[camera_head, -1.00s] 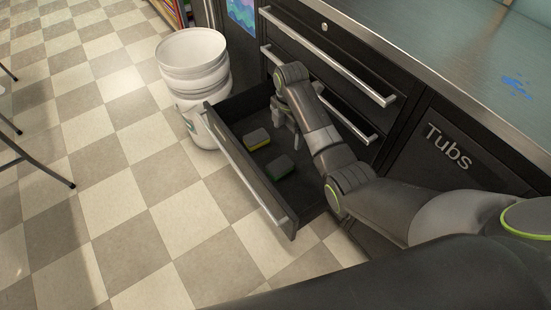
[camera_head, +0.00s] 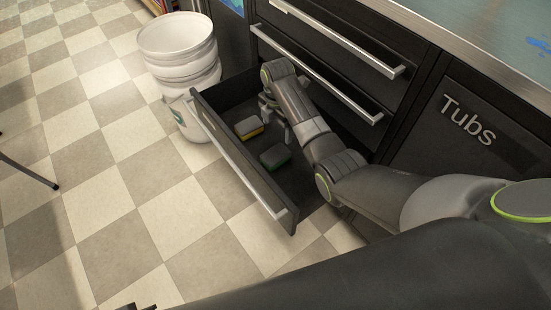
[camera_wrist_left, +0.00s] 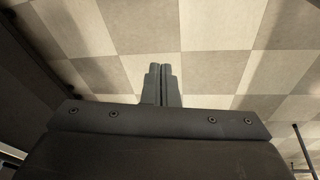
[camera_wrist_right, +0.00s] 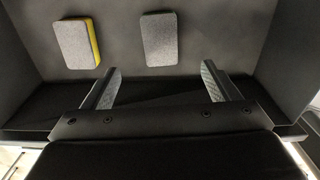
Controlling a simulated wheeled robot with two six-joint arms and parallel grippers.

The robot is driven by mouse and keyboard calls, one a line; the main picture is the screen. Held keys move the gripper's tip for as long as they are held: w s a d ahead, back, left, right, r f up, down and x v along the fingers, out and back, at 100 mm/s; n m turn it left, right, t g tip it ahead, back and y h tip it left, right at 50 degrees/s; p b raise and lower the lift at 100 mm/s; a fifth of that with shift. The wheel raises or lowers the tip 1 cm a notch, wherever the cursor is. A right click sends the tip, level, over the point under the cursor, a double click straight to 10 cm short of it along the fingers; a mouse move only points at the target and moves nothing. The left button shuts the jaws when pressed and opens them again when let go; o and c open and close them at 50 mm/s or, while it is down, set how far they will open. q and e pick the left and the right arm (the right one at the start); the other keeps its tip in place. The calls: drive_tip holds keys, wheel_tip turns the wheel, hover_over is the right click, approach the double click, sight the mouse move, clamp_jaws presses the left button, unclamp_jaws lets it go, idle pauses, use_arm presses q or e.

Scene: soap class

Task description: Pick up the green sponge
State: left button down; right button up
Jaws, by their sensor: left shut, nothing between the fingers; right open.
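The green sponge (camera_head: 275,156) has a grey top and lies flat in the open drawer (camera_head: 235,155). In the right wrist view the green sponge (camera_wrist_right: 158,38) shows its grey face, beyond the fingertips and roughly centred between them. My right gripper (camera_head: 277,124) is open and empty inside the drawer, on the cabinet side of the sponges; its spread fingers (camera_wrist_right: 162,72) also show in the right wrist view. My left gripper (camera_wrist_left: 160,70) is shut and empty above the tiled floor.
A yellow sponge (camera_head: 248,127) lies near the green one, left of it in the right wrist view (camera_wrist_right: 75,42). The drawer walls stand close around the right gripper. Stacked white buckets (camera_head: 180,55) stand by the drawer's left end. Closed drawers are above.

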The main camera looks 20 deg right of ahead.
drive_tip(key=b, duration=0.3)
hover_over(276, 154)
drive_tip(key=f, duration=0.8)
drive_tip(key=shift+w+d+f, duration=0.1)
drive_tip(key=shift+d+f, duration=0.1)
drive_tip(key=shift+f, duration=0.3)
drive_tip(key=f, duration=0.1)
drive_tip(key=f+b, duration=0.1)
drive_tip(key=shift+a+f+b, duration=0.25)
drive_tip(key=shift+f+b, duration=0.1)
drive_tip(key=shift+f, duration=0.05)
wheel_tip(276, 154, down, 2)
drive_tip(key=shift+f+b, duration=0.15)
drive_tip(key=shift+b, duration=0.45)
use_arm(q)
drive_tip(key=w+a+r+t+y, duration=0.2)
drive_tip(key=w+r+t, duration=1.2)
drive_tip(key=r, duration=0.5)
drive_tip(key=shift+w+a+m, duration=0.15)
drive_tip(key=shift+w+m, duration=0.25)
drive_tip(key=shift+w, duration=0.1)
use_arm(e)
drive_tip(key=c, duration=1.1)
